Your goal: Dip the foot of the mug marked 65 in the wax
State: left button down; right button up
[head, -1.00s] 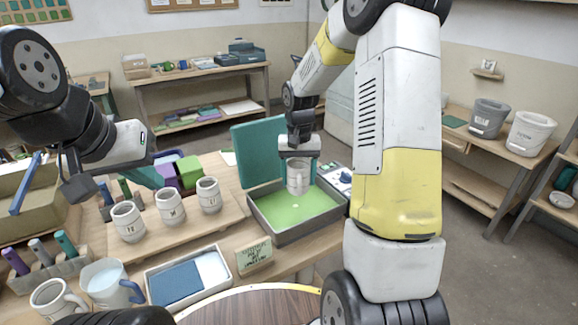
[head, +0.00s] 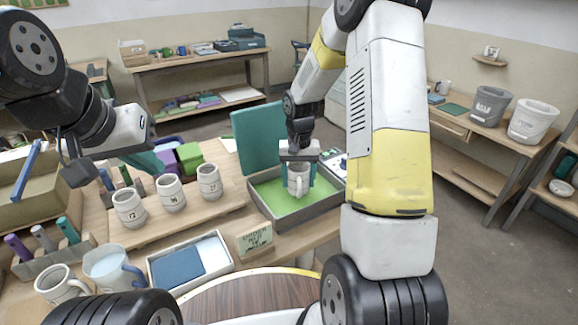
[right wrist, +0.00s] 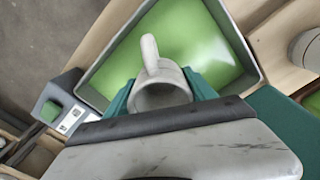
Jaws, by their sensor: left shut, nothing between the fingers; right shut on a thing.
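My right gripper (head: 299,162) is shut on a pale grey mug (head: 298,186), held upright with its handle facing the head camera. No number is readable on it. In the right wrist view the mug (right wrist: 161,97) and its handle (right wrist: 150,54) show between the teal fingers. The mug is over the bright green wax in a grey tray (head: 283,222), low near the surface; I cannot tell whether its foot touches. My left gripper (head: 152,164) is shut and empty at the left, above the bench.
Three marked mugs (head: 172,193) stand on a wooden board (head: 143,233) left of the tray. A teal lid (head: 258,138) stands up behind the tray. A sign (head: 254,240), a shallow blue-and-white box (head: 190,288) and a jug (head: 108,268) are at the front. Two buckets (head: 489,107) stand far right.

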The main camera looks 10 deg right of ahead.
jog(key=shift+f, duration=1.05)
jog(key=shift+r, duration=0.15)
dwell(1.1)
jog(key=shift+r, duration=0.95)
dwell(1.0)
notch_tip(320, 180, up, 8)
jog(key=shift+f, duration=0.25)
dwell(0.4)
dwell(0.4)
